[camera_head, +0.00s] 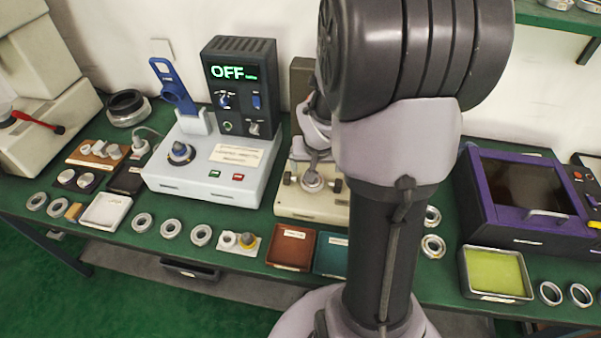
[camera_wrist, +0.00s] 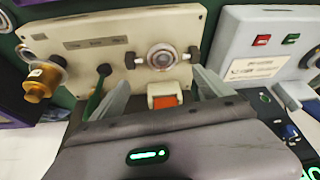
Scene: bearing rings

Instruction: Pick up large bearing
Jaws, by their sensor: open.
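Several steel bearing rings lie on the green bench in the head view, including one at left centre (camera_head: 142,223) and one right of my arm (camera_head: 433,246). A bigger dark and steel ring (camera_head: 127,108) stands at the back left. I cannot tell which is the large bearing. A round steel ring-like part (camera_wrist: 161,57) sits on the beige machine (camera_wrist: 115,55) in the wrist view; it also shows in the head view (camera_head: 312,180). My gripper (camera_wrist: 163,92) is open, its two fingers apart over the machine's edge, with nothing seen between them but an orange-red piece (camera_wrist: 165,101).
A grey test unit reading OFF (camera_head: 234,73) stands left of the beige machine. A purple-framed device (camera_head: 484,200) is at right. Brown (camera_head: 290,247) and yellow-green (camera_head: 495,272) trays line the front edge. My arm hides part of the bench centre.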

